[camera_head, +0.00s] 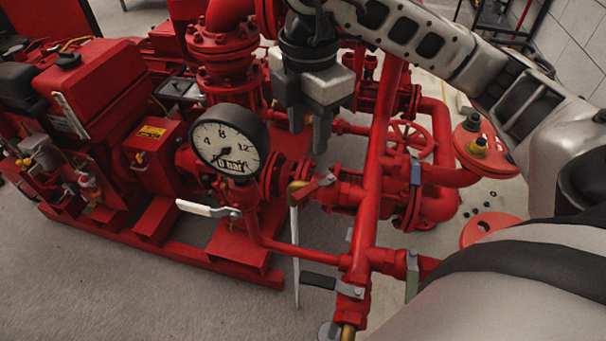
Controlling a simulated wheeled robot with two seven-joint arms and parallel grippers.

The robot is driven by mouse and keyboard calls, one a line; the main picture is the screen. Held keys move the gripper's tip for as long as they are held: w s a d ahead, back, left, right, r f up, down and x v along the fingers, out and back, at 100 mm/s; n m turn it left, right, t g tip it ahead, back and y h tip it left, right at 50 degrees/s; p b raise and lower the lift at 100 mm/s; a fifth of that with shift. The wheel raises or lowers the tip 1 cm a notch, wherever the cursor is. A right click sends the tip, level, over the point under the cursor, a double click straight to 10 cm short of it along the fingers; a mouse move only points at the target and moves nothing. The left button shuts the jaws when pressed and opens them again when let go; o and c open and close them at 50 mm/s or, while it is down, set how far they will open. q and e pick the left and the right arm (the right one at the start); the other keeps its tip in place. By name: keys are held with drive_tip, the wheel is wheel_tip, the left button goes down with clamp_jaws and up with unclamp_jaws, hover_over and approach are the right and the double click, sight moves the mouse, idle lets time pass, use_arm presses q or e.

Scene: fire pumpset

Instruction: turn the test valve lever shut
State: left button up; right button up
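My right gripper (309,135) hangs from the arm at the top and points down over the red pipework. Its two dark fingers stand a little apart with nothing seen between them. Several valve levers are below it: a red lever (319,186) by a brass fitting just under the fingertips, a white-handled lever (207,209) under the gauge, a long pale lever (295,255) hanging down, and a grey-green lever (412,276) at lower right. The frame does not show which is the test valve lever. The fingers do not appear to touch any lever. My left gripper is out of view.
A round pressure gauge (230,146) stands left of the gripper. A vertical red pipe (376,165) rises close on its right, with a red handwheel (410,140) beyond. A red pump engine (98,88) fills the left. Bare grey floor (130,290) lies in front.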

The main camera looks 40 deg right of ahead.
sight(307, 189)
wheel_tip(307, 189, down, 12)
drive_tip(key=shift+w+r, duration=0.1)
drive_tip(key=shift+w, duration=0.05)
drive_tip(key=shift+c, duration=0.3)
clamp_jaws()
